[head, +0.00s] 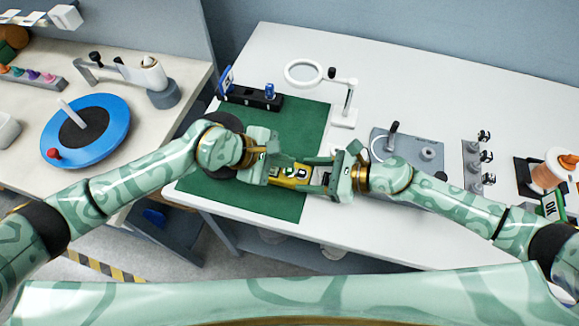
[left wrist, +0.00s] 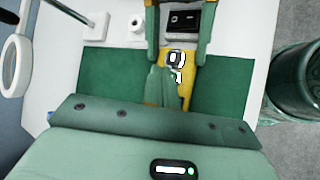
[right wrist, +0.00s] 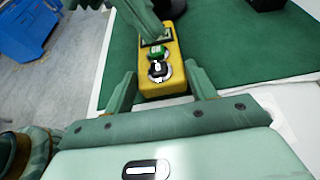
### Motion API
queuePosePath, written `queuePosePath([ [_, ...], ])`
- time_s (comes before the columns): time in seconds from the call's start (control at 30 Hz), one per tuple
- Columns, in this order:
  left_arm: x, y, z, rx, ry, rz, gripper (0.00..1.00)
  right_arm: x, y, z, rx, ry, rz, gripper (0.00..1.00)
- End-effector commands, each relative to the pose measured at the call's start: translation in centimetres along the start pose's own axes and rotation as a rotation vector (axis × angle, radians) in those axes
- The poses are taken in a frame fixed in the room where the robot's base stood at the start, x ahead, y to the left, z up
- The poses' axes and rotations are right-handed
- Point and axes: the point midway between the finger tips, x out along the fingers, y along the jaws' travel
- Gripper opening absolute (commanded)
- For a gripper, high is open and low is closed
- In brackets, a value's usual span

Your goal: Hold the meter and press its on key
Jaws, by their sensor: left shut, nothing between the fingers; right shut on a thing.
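The yellow meter (head: 288,175) is over the green mat, between my two grippers. In the right wrist view the meter (right wrist: 165,90) shows a green key (right wrist: 156,52) and a dark key (right wrist: 158,71) with white marks. My right gripper (head: 326,172) is shut on the meter's near end in the right wrist view, one finger on each side. My left gripper (head: 279,168) is shut and empty, with its fingertips over the meter's face close to the green key. I cannot tell whether they touch it. In the left wrist view they hide part of the meter (left wrist: 184,90).
The green mat (head: 300,120) lies on the white table. Behind are a black rack (head: 250,97) and a magnifier on a stand (head: 343,115). A grey plate with a crank (head: 408,147) and a spool (head: 555,172) stand to the right. A blue disc (head: 110,122) is on the left bench.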

Motion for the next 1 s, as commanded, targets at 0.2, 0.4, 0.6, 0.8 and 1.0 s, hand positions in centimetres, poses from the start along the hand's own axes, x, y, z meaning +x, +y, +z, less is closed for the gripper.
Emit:
queuePosePath([
  [0.2,-0.1,0.0,0.0,-0.001,0.0,0.0,0.0,0.0,0.0,0.0,0.0,-0.001,0.0,0.23],
  [0.4,-0.5,0.4,0.3,0.001,-0.001,0.001,0.0,0.0,0.0,0.0,0.0,-0.001,0.0,0.23],
  [0.6,-1.9,1.4,1.4,0.001,-0.001,0.002,0.0,0.0,0.0,0.0,0.0,-0.001,0.0,0.23],
  [0.8,-3.2,2.4,2.3,0.001,-0.001,0.002,0.0,0.0,0.0,0.0,0.0,-0.001,0.0,0.23],
  [1.0,-3.6,2.6,2.6,0.0,0.0,0.0,0.0,0.0,0.0,0.0,0.0,-0.001,0.0,0.23],
])
